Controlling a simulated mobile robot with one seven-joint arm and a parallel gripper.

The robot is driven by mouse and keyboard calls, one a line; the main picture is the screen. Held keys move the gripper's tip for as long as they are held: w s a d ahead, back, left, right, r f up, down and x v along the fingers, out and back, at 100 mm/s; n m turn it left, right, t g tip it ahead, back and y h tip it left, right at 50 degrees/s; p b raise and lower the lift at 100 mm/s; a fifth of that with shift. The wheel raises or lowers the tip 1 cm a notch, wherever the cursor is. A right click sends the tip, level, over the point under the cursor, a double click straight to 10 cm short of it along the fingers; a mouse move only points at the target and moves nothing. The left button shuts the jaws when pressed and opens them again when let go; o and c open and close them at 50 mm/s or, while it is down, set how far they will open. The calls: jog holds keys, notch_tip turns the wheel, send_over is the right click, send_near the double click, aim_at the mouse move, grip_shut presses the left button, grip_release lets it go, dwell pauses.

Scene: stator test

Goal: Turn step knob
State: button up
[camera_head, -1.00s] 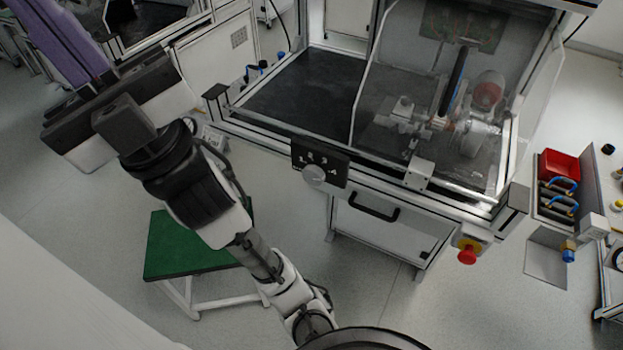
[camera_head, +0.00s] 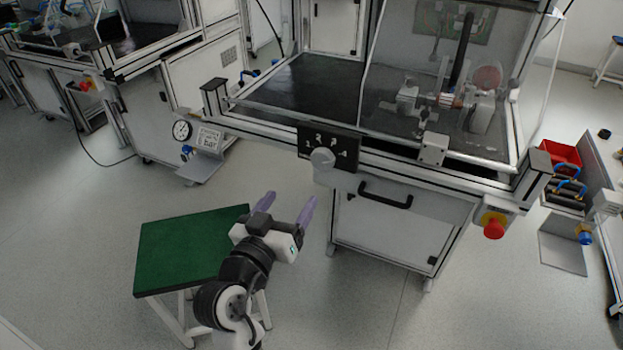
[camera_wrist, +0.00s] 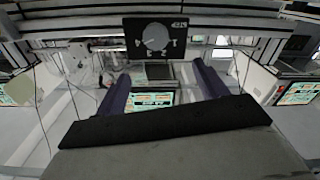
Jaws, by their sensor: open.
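The step knob (camera_head: 322,158) is a round grey dial on a black numbered plate (camera_head: 343,141) at the front edge of the test bench. In the wrist view the knob (camera_wrist: 154,34) and its plate (camera_wrist: 134,48) appear upside down at the top, beyond the fingers. My gripper (camera_head: 287,199) is open and empty, with two purple fingers pointing up toward the bench. It is below and left of the knob, apart from it. In the wrist view the gripper (camera_wrist: 158,85) has its fingers well apart with nothing between them.
A green-topped stool (camera_head: 185,248) stands left of my arm. A drawer handle (camera_head: 385,195) and a red emergency button (camera_head: 493,228) are on the bench front, right of the knob. A gauge (camera_head: 182,131) sits to the left. Floor space before the knob is clear.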

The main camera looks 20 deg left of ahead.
aim_at(320, 162)
jog(key=w+p, duration=0.1)
jog(key=w, duration=0.3)
jog(key=w+p, duration=0.1)
jog(key=w, duration=0.4)
jog(key=w+d+p, duration=0.1)
jog(key=w, duration=0.3)
jog(key=shift+w+f, duration=0.2)
jog(key=shift+w, duration=0.2)
jog(key=shift+c, duration=0.3)
jog(key=c, duration=0.9)
